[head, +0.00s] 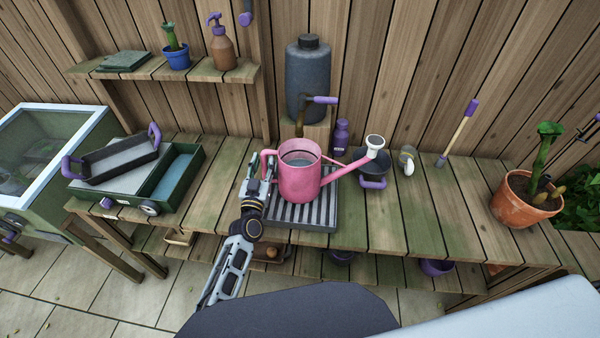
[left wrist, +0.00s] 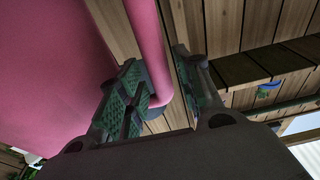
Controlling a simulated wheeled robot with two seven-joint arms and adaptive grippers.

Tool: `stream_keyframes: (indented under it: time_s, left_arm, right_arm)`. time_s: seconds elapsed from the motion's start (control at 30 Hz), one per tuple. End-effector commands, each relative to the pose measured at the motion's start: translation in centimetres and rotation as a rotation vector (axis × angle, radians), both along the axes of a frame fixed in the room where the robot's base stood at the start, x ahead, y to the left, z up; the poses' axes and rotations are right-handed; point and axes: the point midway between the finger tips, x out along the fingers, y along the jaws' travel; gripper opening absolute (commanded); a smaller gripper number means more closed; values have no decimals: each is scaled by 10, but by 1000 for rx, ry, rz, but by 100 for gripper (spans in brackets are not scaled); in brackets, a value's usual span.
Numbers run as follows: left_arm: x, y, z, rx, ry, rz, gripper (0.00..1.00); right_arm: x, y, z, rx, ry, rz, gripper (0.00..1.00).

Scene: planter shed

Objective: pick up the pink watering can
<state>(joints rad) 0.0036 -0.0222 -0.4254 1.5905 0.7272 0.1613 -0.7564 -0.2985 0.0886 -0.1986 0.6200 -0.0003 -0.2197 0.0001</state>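The pink watering can (head: 300,183) stands upright on a grey slatted tray (head: 302,216) on the wooden bench, its spout and pale rose pointing right. Its handle is on the left side, toward my left arm. My left gripper (head: 264,170) is at that handle. In the left wrist view the can's pink wall (left wrist: 55,65) fills the left side. The handle (left wrist: 146,45) passes between the fingers of my left gripper (left wrist: 160,82), which stand apart, with a gap at the right finger. My right gripper is not in view.
A dark tank (head: 307,75) with a tap stands behind the can. A purple bottle (head: 341,137) and dark pot (head: 373,172) are close on its right. A green tray (head: 178,180) is left, a potted cactus (head: 522,200) far right. A shelf (head: 165,75) hangs above left.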

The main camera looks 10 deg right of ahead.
Motion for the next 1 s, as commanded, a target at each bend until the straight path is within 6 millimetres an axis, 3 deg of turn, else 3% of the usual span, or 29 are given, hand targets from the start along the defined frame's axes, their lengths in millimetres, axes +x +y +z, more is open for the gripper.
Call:
stream_keyframes:
  time_s: [0.27, 0.8, 1.0]
  left_arm:
    - [16, -5, 2, 0, 0, 0, 35]
    - [18, -5, 2, 0, 0, 1, 35]
    - [18, -5, 2, 0, 0, 1, 9]
  right_arm:
    - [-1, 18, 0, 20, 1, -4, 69]
    - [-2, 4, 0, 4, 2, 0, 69]
    - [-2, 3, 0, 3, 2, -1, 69]
